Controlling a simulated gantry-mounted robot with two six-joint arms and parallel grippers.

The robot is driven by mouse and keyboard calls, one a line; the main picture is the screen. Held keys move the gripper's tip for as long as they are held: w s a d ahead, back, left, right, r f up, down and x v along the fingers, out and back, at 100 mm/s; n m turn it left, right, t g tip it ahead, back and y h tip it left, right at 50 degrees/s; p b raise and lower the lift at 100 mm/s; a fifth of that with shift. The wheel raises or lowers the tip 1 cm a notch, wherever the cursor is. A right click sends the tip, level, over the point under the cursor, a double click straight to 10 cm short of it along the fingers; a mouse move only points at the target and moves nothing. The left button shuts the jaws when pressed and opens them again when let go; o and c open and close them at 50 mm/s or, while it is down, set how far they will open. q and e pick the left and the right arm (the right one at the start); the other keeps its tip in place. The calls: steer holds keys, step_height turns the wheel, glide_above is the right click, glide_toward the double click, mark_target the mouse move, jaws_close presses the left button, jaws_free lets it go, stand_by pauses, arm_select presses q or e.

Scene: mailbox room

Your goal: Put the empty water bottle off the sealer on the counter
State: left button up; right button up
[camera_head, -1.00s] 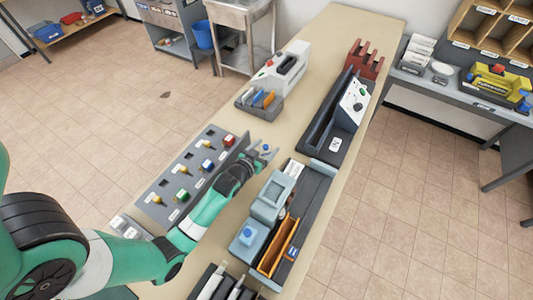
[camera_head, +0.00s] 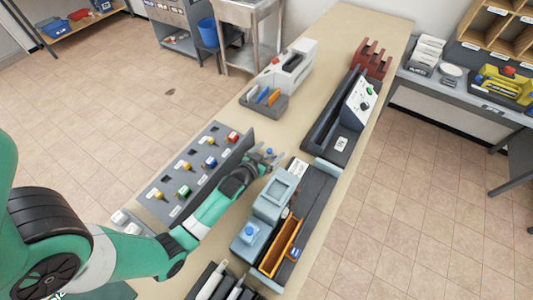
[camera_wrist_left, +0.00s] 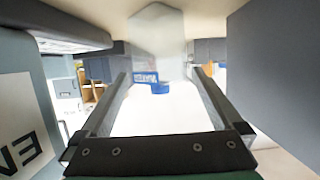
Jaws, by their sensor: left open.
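The clear water bottle (camera_wrist_left: 157,40) has a blue label and blue cap and stands upright on the beige counter (camera_head: 300,125); the left wrist view shows it upside down. The sealer is probably the long dark machine with a control panel (camera_head: 359,101), beyond the gripper. My right gripper is out of view.
A grey panel with coloured knobs (camera_head: 214,148) stands left of my gripper. A blue-grey machine (camera_head: 272,200) with an orange tray (camera_head: 282,243) is close on the right. A white machine (camera_head: 292,66) and a red rack (camera_head: 371,58) stand farther back. Bare counter lies beyond the bottle.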

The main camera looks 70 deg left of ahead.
arm_select(q)
steer(key=p+v, duration=0.2)
steer(key=v, duration=1)
steer(key=shift+w+r, duration=0.1)
steer(key=shift+r, duration=0.1)
steer(key=w+d+r+m+t+h, duration=0.1)
steer(key=w+d+r+t, duration=0.3)
steer(key=r, duration=0.6)
steer(key=w+r+m+t, duration=0.1)
steer(key=w+r, duration=0.6)
steer(key=r, duration=0.2)
steer(key=w+d+r+t+h, duration=0.1)
steer(key=w+d+r+t, duration=0.3)
steer(key=r, duration=0.6)
steer(key=s+d+r+m+t+h, duration=0.2)
steer(key=d+r, duration=0.2)
steer(key=r, duration=0.7)
steer(key=s+d+r+m+t+h, duration=0.1)
steer(key=d+r, duration=0.4)
steer(key=r, duration=0.6)
steer(key=s+d+r+m+t+h, duration=0.2)
steer(key=s+d+r+t+h, duration=0.1)
steer(key=r, duration=0.8)
steer(key=shift+s+d+m+t+h, duration=0.3)
steer(key=shift+s+d+t+h, duration=0.1)
steer(key=shift+d+h, duration=0.45)
steer(key=shift+a, duration=0.1)
